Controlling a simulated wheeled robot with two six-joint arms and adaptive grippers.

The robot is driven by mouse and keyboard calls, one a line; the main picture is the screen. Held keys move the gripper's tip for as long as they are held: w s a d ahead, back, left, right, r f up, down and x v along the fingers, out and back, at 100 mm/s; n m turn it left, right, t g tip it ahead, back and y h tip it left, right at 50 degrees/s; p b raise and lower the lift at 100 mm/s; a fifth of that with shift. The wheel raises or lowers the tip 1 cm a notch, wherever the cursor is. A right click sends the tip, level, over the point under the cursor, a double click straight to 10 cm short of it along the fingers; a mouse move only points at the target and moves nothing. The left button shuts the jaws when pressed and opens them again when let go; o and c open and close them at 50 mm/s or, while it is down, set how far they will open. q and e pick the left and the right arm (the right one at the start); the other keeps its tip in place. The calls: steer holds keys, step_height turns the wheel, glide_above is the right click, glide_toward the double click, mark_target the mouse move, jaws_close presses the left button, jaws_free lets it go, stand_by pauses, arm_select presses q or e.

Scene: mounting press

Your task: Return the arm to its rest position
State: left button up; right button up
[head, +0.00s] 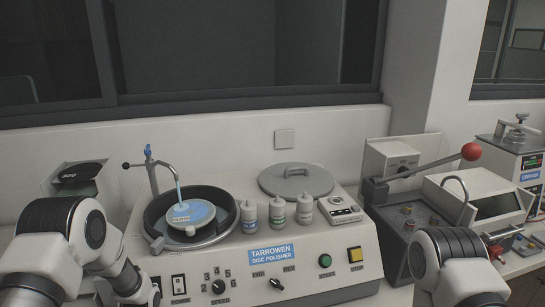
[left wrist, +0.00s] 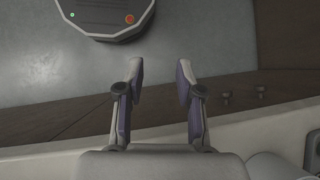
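My left gripper (left wrist: 160,85) shows in the left wrist view with its two fingers apart and nothing between them. Below it are a grey floor (left wrist: 220,45) and part of a dark octagonal base with a red button. In the head view my left arm (head: 75,250) comes in at the lower left, in front of the bench, and its gripper is out of the picture. My right arm (head: 450,262) shows at the lower right, and its gripper is also outside the picture.
A disc polisher (head: 270,253) with a round bowl and a blue tap stands in the middle. Three bottles (head: 277,212) stand on it beside a grey lid (head: 296,182). A lever with a red ball (head: 471,151) rises at the right, near a mounting press (head: 518,150).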

arm_select(q)
steer(key=s+d+f+t+b, duration=0.1)
steer(key=s+d+f+b, duration=0.1)
steer(key=s+f, duration=0.65)
steer(key=s+d+f+t+b, duration=0.1)
steer(key=s+d+f, duration=0.15)
steer(key=s, duration=1.15)
steer(key=w+t, duration=0.5)
steer(key=shift+w+a+r, duration=0.15)
steer(key=shift+a+r, duration=0.05)
